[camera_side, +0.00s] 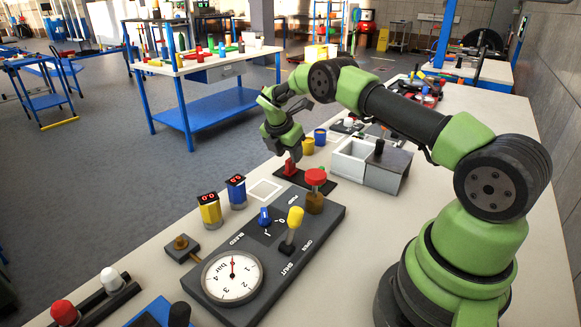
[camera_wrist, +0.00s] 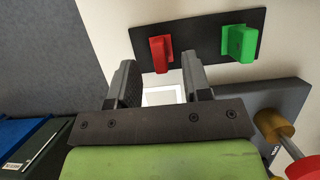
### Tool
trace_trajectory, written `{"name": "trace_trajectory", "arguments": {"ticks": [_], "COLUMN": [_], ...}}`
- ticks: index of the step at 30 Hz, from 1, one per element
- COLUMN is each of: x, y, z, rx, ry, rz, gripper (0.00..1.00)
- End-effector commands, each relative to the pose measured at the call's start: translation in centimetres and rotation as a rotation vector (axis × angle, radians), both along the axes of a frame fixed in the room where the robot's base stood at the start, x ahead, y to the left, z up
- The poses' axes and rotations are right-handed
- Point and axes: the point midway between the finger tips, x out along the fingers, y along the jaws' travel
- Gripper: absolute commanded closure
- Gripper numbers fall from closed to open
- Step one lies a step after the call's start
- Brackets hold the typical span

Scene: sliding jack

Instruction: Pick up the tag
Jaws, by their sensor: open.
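A red upright tag-like piece (camera_side: 290,168) stands on a dark plate (camera_side: 320,184) just below my gripper (camera_side: 284,150). In the wrist view the red piece (camera_wrist: 161,54) shows beyond and between the two fingertips, with a gap on each side. A similar green piece (camera_wrist: 240,43) stands on the right of the same plate; I cannot make it out in the side view. My gripper is open, with nothing between its fingers. I cannot tell from the frames whether the red or the green piece is meant.
A grey control panel (camera_side: 213,294) with a gauge, a yellow-topped lever and a red-capped brown post (camera_side: 315,190) stands close by. A grey box (camera_side: 352,160) is to the right. Yellow and blue digit blocks (camera_side: 210,212) and a white square outline (camera_side: 265,190) are in front.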

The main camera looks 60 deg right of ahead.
Motion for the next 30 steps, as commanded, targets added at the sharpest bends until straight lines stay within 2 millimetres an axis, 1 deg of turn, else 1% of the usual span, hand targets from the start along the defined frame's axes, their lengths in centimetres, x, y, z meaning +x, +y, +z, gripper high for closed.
{"name": "trace_trajectory", "arguments": {"ticks": [1, 3, 6, 9, 15, 16, 17, 18, 20, 21, 22, 30], "x": [0.0, 0.0, 0.0, 0.0, 0.0, 0.0, 0.0, 0.0, 0.0, 0.0, 0.0, 0.1], "y": [-0.2, -0.4, -0.8, -1.0, -1.1, -1.1, -1.1, -1.1, -1.0, -1.0, -1.0, -1.0], "z": [-1.0, -1.9, -2.8, -3.3, -3.3, -3.3, -3.3, -3.3, -3.3, -3.3, -3.3, -3.2], "rx": [0.001, 0.001, 0.0, 0.0, 0.0, 0.0, 0.0, 0.0, 0.0, 0.0, 0.0, 0.0], "ry": [0.003, 0.001, 0.0, 0.0, 0.0, 0.0, 0.0, 0.0, 0.0, -0.001, -0.001, -0.002], "rz": [-0.001, -0.002, -0.002, -0.001, -0.001, -0.001, -0.001, -0.001, -0.001, -0.002, -0.002, -0.001], "gripper": [0.55, 0.55, 0.55, 0.55, 0.55, 0.58, 0.65, 0.74, 0.88, 0.97, 1.0, 1.0]}}
